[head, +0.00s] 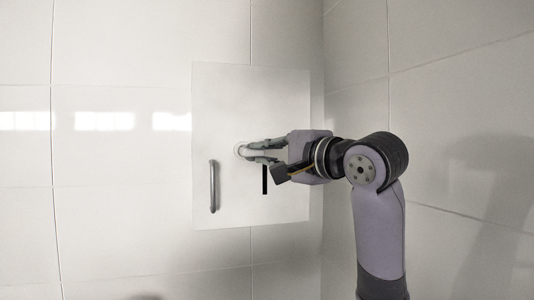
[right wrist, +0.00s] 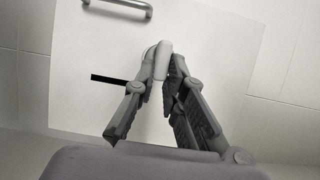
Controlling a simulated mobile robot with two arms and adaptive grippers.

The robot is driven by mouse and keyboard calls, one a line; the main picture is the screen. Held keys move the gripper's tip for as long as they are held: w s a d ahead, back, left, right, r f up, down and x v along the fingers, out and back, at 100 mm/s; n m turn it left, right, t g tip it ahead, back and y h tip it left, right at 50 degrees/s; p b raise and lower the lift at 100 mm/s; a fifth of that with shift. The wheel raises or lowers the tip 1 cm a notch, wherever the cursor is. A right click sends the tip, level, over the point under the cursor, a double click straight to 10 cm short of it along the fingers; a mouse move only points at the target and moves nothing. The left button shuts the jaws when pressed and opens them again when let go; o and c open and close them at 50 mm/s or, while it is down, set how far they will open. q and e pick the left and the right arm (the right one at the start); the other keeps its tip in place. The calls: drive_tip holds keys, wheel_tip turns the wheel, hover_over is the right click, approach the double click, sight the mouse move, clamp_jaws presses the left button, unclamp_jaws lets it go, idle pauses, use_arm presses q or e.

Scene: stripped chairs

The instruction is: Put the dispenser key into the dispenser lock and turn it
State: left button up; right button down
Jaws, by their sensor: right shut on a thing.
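The dispenser is a flat white panel (head: 220,100) on the tiled wall; it also fills much of the right wrist view (right wrist: 215,40). My right gripper (head: 254,151) reaches in from the right, its fingertips close to the panel. It is shut on a small pale piece, seen between the fingertips in the right wrist view (right wrist: 163,56), which I take to be the dispenser key. A round pale lock (head: 240,152) shows just left of the fingertips. The fingers hide part of it, so I cannot tell whether the key is inside it. My left gripper is not in view.
A grey metal bar handle (head: 212,186) stands upright on the panel's left side. A thin black strip (head: 265,180) lies on the panel just below my right gripper. The side wall (head: 450,110) meets the tiled wall close to the panel's right.

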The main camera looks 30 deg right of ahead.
drive_tip(key=shift+w+d+p, duration=0.3)
drive_tip(key=shift+w+p, duration=0.05)
drive_tip(key=shift+w, duration=0.7)
drive_tip(key=shift+w+d+p, duration=0.25)
drive_tip(key=shift+w+p, duration=0.1)
drive_tip(key=shift+w, duration=0.65)
drive_tip(key=shift+w+d, duration=0.25)
drive_tip(key=shift+w, duration=0.55)
drive_tip(key=shift+p, duration=0.4)
drive_tip(key=shift+w, duration=0.25)
drive_tip(key=shift+w+d+p, duration=0.25)
drive_tip(key=shift+w+p, duration=0.25)
drive_tip(key=shift+w, duration=0.35)
drive_tip(key=c, duration=1.6)
unclamp_jaws()
drive_tip(key=shift+o, duration=0.2)
